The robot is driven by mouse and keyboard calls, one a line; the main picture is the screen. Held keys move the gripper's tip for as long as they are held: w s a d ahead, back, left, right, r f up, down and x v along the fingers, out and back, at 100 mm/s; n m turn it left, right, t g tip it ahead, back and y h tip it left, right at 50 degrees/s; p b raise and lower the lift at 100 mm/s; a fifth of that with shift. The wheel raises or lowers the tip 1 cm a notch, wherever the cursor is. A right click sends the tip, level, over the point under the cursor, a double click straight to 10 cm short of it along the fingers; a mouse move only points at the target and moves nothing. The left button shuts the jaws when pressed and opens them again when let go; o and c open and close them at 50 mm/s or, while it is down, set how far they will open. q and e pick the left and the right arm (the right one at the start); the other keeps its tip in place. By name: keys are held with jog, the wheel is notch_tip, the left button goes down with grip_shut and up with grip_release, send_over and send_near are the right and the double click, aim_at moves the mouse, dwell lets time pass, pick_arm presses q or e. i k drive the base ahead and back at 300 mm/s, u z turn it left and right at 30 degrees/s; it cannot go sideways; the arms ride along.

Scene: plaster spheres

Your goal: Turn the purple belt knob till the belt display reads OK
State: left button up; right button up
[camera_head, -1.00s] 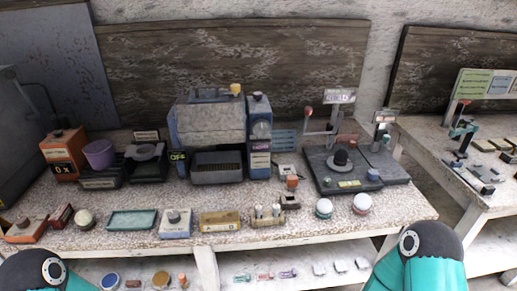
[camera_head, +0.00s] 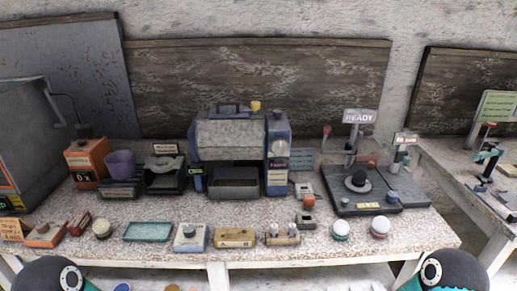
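A blue and grey machine (camera_head: 228,137) stands at the back middle of the table, with a grey open tray (camera_head: 236,188) low at its front. Its blue right-hand column (camera_head: 278,128) bears a round dial or knob (camera_head: 279,147) with small labels below it. I cannot make out a clearly purple knob, nor which display is the belt's. A small dark display (camera_head: 197,181) with a yellow-green mark sits left of the tray, too small to read. Only rounded teal and dark parts of my two arms show at the bottom corners; neither gripper is in view.
A sign reading READY (camera_head: 359,116) stands over a dark plate device (camera_head: 364,193). An orange box (camera_head: 86,163) and purple cup (camera_head: 121,164) stand left.

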aim_at(277, 114)
jog(key=z, duration=1.05)
jog(key=i, duration=0.15)
jog(key=u, duration=2.8)
jog(key=k, duration=1.65)
jog(key=z, duration=0.7)
jog(key=i, duration=1)
jog(key=z, duration=0.05)
